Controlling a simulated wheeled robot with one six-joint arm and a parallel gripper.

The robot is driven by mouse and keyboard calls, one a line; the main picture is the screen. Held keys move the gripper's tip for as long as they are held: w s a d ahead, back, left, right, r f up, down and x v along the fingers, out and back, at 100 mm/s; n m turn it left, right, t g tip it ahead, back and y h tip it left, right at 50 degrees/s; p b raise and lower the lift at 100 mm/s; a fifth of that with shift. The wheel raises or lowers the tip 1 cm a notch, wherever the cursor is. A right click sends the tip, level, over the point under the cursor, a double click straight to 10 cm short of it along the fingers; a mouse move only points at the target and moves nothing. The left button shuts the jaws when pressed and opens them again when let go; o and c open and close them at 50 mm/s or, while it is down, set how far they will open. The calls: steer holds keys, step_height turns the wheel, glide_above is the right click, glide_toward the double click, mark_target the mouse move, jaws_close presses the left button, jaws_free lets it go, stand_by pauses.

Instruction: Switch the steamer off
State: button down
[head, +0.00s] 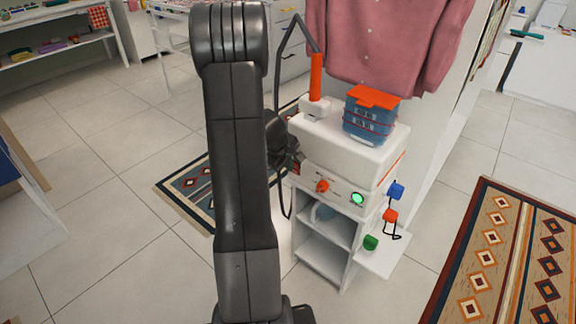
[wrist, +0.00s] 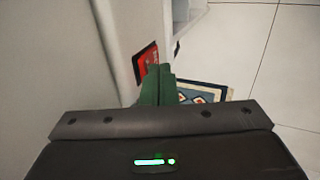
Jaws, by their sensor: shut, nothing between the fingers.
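The white steamer (head: 330,150) stands on a small white shelf unit. Its front has an orange knob (head: 322,186) and a green lamp (head: 357,199) that glows. An orange steam wand (head: 316,78) with a dark hose stands on its top left. A red switch plate (wrist: 146,63) sits on a pale side wall in the wrist view; its position is hard to read. My gripper (wrist: 158,85) has its green fingertips together, empty, beside the red plate; I cannot tell if they touch it. In the head view my gripper (head: 290,152) is at the steamer's left side, partly hidden by my arm.
A blue container (head: 368,118) with an orange lid sits on the steamer. Blue, orange and green blocks (head: 390,216) are at the unit's right side. A pink shirt (head: 390,40) hangs behind. Patterned rugs (head: 510,255) lie on the tiled floor, which is open at left.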

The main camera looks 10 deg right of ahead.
steer(key=shift+w+d+r, duration=0.1)
steer(key=shift+w+d, duration=0.05)
steer(key=shift+d, duration=0.05)
steer(key=shift+r, duration=0.15)
steer(key=shift+r+p, duration=0.6)
steer(key=shift+r, duration=0.1)
